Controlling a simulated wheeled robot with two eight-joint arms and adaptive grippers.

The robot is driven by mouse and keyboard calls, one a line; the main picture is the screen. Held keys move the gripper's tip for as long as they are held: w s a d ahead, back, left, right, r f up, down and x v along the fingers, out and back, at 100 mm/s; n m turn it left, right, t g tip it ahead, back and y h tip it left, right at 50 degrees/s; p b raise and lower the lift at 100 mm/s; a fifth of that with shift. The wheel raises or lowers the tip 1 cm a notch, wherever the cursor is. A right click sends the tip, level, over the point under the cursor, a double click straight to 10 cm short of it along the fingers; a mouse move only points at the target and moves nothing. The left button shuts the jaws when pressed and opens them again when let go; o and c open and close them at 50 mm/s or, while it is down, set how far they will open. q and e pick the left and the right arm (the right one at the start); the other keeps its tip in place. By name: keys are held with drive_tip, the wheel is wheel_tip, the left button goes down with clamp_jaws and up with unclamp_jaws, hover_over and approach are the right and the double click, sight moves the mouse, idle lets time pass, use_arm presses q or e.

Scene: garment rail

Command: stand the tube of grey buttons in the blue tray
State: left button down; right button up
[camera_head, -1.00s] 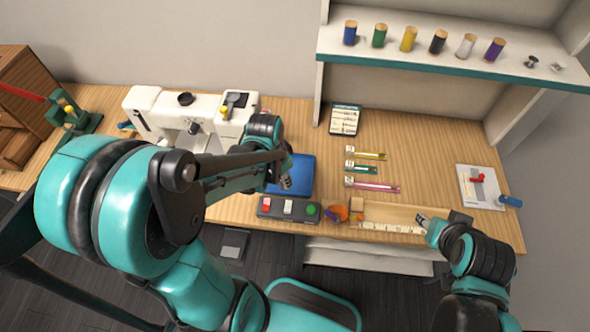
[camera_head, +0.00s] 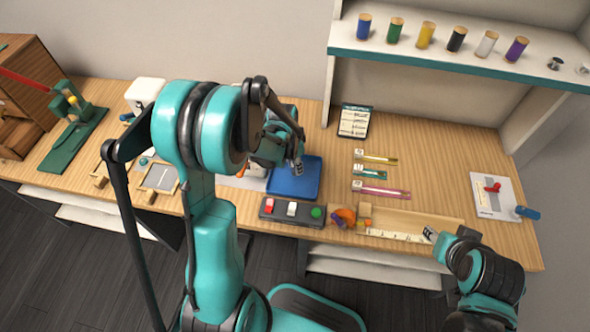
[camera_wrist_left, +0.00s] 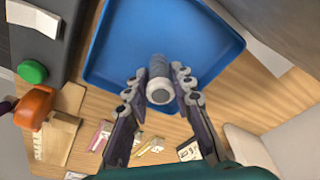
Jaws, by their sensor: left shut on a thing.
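The tube of grey buttons (camera_wrist_left: 159,88) shows in the left wrist view with its pale round end towards the camera. My left gripper (camera_wrist_left: 160,92) is shut on it, one finger on each side. The blue tray (camera_wrist_left: 110,45) lies beyond the tube in that view. In the head view the left gripper (camera_head: 296,167) is over the blue tray (camera_head: 305,187), and the tube is hard to make out. Whether the tube touches the tray floor I cannot tell. My right gripper (camera_head: 430,236) is by the shallow wooden tray at the right; its opening is unclear.
A button box (camera_head: 292,211) with red, white and green buttons stands in front of the blue tray. An orange object (camera_head: 345,215) sits to its right, then the wooden tray (camera_head: 400,215). Packets lie behind it. A shelf (camera_head: 440,53) carries thread spools. A white sewing machine (camera_head: 146,92) is largely hidden by my arm.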

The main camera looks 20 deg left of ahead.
use_arm(q)
drive_tip(key=shift+f, duration=0.8)
drive_tip(key=shift+f, duration=0.1)
drive_tip(key=c, duration=1.3)
unclamp_jaws()
wheel_tip(320, 180, up, 11)
drive_tip(key=s+p, duration=0.1)
drive_tip(key=p, duration=0.3)
drive_tip(key=s+d+r+n+t, duration=0.2)
drive_tip(key=s+d+r+n, duration=0.1)
drive_tip(key=s+r, duration=0.3)
drive_tip(key=s+d+r+n+t, duration=0.3)
drive_tip(key=s+r, duration=0.2)
drive_tip(key=s, duration=0.2)
drive_tip(key=shift+s+d+r+t+y, duration=0.25)
drive_tip(key=shift+s+r+t+y, duration=0.05)
drive_tip(key=shift+s+r+y, duration=0.1)
